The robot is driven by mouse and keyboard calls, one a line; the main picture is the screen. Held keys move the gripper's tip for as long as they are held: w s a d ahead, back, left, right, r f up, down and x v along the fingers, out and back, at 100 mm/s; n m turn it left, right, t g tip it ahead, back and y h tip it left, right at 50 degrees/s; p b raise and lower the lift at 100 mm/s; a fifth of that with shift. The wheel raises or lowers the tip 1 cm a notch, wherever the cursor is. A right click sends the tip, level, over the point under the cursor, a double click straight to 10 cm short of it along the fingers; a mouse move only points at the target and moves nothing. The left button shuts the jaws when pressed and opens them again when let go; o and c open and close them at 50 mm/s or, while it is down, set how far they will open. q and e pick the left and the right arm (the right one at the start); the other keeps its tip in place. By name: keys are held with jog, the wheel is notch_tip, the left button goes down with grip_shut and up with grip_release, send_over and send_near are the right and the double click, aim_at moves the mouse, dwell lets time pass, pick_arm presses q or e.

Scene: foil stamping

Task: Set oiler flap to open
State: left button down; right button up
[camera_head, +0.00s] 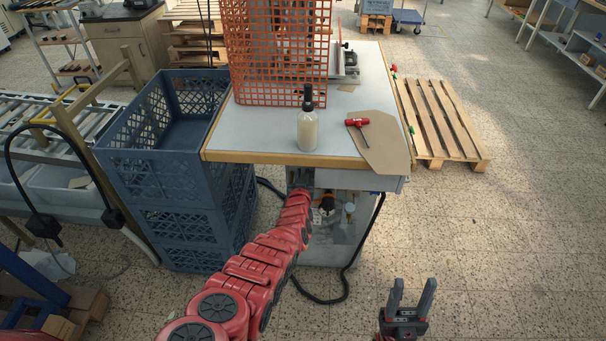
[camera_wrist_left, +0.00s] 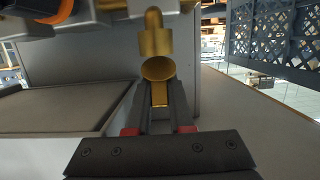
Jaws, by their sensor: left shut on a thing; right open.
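The brass oiler (camera_wrist_left: 155,42) shows in the left wrist view, fixed under a grey housing. A round brass piece (camera_wrist_left: 157,68), which looks like its flap, is at the oiler's end facing my gripper, with a narrow brass tab (camera_wrist_left: 160,94) extending from it. My left gripper (camera_wrist_left: 159,104) is shut on this tab. The flap's exact angle is hard to judge. In the head view my left gripper (camera_head: 300,180) is at the front of the bench, just below the tabletop edge, and the oiler is hidden there. My right gripper (camera_head: 412,300) is open and empty above the floor.
The bench top (camera_head: 270,130) overhangs my left gripper and holds a bottle (camera_head: 308,125), a red-handled tool (camera_head: 357,123) and an orange grid (camera_head: 278,50). Blue crates (camera_head: 170,150) stand close on the left. A black cable (camera_head: 345,285) hangs below.

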pick_arm(q)
jog(key=shift+s+f, duration=0.1)
jog(key=shift+f, duration=0.25)
jog(key=c, duration=0.8)
grip_release()
jog(key=shift+r, duration=0.25)
jog(key=shift+r+p, duration=0.15)
jog(key=shift+p, duration=0.35)
jog(key=p+v, duration=1.4)
jog(key=v, duration=0.3)
